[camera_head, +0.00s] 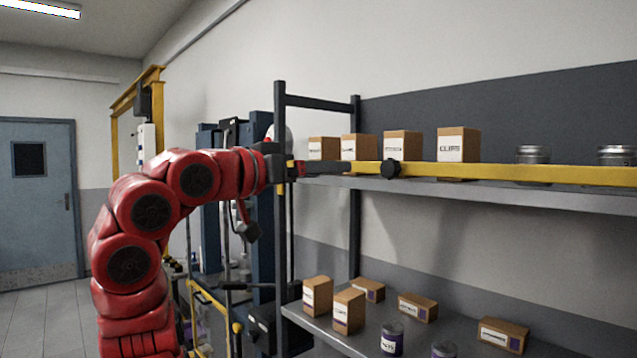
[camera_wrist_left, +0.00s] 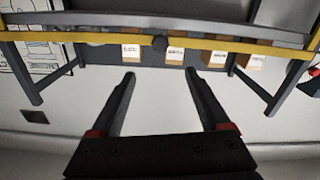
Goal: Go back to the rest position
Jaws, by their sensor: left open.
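My left gripper (camera_head: 340,168) is at the end of the red arm, which comes in from the left in the head view. It is at the height of the upper shelf's front edge, at the shelf's left end. In the left wrist view the two dark fingers (camera_wrist_left: 160,78) are spread apart, with nothing between them but plain wall behind. The gripper is open and empty. My right gripper is in neither view.
A shelf rack has an upper shelf (camera_head: 455,192) with several cartons and grey tins, and a lower shelf (camera_head: 345,337) with cartons and dark tins. A yellow bar (camera_head: 520,172) with a black knob (camera_head: 390,169) runs along the upper shelf. A blue door (camera_head: 38,220) stands far left.

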